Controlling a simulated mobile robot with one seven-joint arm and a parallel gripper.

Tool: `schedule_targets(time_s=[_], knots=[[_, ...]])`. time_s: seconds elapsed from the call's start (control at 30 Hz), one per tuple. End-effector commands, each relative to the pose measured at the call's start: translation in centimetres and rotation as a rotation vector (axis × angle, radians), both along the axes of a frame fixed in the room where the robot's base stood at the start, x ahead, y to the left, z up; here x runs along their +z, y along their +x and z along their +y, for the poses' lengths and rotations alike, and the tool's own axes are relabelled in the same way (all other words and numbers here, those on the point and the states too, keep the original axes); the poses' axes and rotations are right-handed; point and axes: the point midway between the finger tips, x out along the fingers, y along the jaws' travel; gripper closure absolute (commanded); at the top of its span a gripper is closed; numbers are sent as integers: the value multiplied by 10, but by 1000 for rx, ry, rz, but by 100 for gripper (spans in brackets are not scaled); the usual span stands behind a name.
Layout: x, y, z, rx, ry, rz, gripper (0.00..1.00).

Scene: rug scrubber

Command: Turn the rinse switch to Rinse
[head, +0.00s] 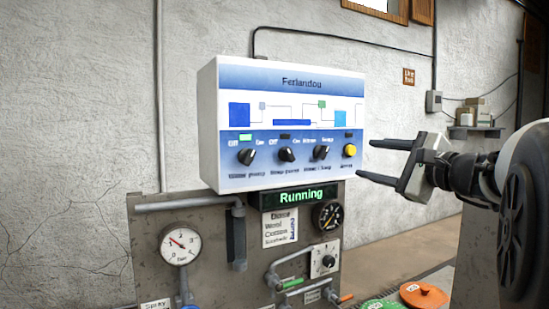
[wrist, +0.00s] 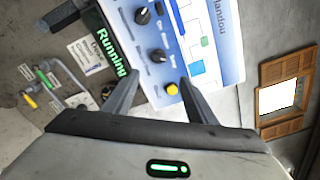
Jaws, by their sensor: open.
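The rinse switch (head: 320,152) is a black knob, third from the left on the white and blue control box (head: 290,78). The small labels above it look like Rinse at left and Soap at right. Its pointer seems turned to the upper right, but this is too small to be sure. In the wrist view the same knob (wrist: 157,55) shows just beyond my fingertips. My gripper (head: 366,159) is open and empty, right of the box near the yellow button (head: 349,150). In the wrist view my gripper (wrist: 160,78) has its fingers either side of this button's line.
Two more black knobs, the left one (head: 246,156) and the middle one (head: 287,155), sit left of the switch. A green "Running" display (head: 294,197) is below the box. Gauges and pipes cover the grey panel (head: 205,280) underneath.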

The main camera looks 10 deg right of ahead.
Motion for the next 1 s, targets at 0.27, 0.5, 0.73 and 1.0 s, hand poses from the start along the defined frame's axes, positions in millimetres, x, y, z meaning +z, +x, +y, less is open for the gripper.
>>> schedule_targets(time_s=[0.27,0.5,0.73,1.0], knots=[[0,53,20,6,-1,4,48],[0,103,36,6,-1,4,48],[1,140,48,5,-3,2,48],[-1,156,53,3,-4,3,48]])
